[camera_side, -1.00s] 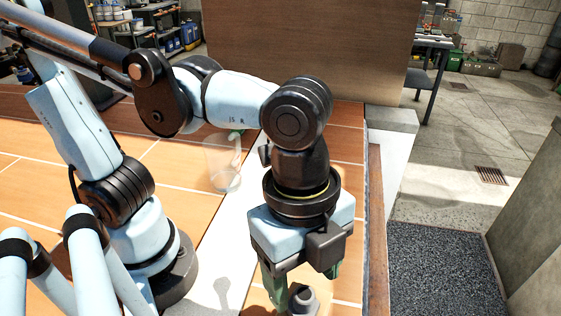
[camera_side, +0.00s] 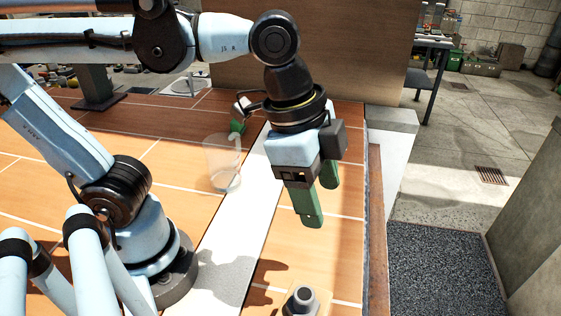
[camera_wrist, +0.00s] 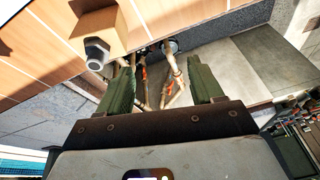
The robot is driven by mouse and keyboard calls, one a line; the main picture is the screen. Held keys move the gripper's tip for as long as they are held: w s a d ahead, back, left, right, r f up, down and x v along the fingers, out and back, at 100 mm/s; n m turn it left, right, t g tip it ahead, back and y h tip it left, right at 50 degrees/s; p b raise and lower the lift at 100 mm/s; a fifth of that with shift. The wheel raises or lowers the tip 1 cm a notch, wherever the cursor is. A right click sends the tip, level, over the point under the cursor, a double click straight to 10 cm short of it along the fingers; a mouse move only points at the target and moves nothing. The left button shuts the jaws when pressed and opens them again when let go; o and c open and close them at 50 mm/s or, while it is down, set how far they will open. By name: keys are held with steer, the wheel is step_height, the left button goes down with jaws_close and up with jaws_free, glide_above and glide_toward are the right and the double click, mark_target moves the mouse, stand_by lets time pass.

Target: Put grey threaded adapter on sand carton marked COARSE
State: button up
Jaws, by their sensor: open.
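The grey threaded adapter (camera_side: 300,300) stands at the bottom edge of the side view, partly cut off. In the wrist view the adapter (camera_wrist: 97,52) shows at upper left, close against or on a tan cardboard carton (camera_wrist: 110,37). I cannot tell whether it rests on the carton or beside it. No COARSE marking is readable. My gripper (camera_side: 318,198) has green fingers, which are apart and empty. It hangs above and beyond the adapter in the side view. In the wrist view the space between the fingers (camera_wrist: 163,88) holds nothing.
A clear jug (camera_side: 222,165) stands on the tiled worktop (camera_side: 185,155), left of my gripper. A brown panel (camera_side: 310,50) rises behind the worktop. The worktop's right edge (camera_side: 376,230) borders a lower concrete floor and a dark mat (camera_side: 440,270).

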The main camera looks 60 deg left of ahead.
steer(key=w+a+f+n+t+y, duration=0.1)
steer(key=w+a+f+n+t, duration=0.1)
steer(key=a+n, duration=0.3)
steer(key=w+a+f+n+t+y, duration=0.1)
steer(key=w+a+f+n+t, duration=0.1)
steer(key=a+n, duration=0.4)
steer(key=w+a+f, duration=0.1)
steer(key=a, duration=0.3)
steer(key=shift+w+a+f+t, duration=0.3)
steer(key=shift+a+t, duration=0.1)
steer(key=shift+o, duration=0.3)
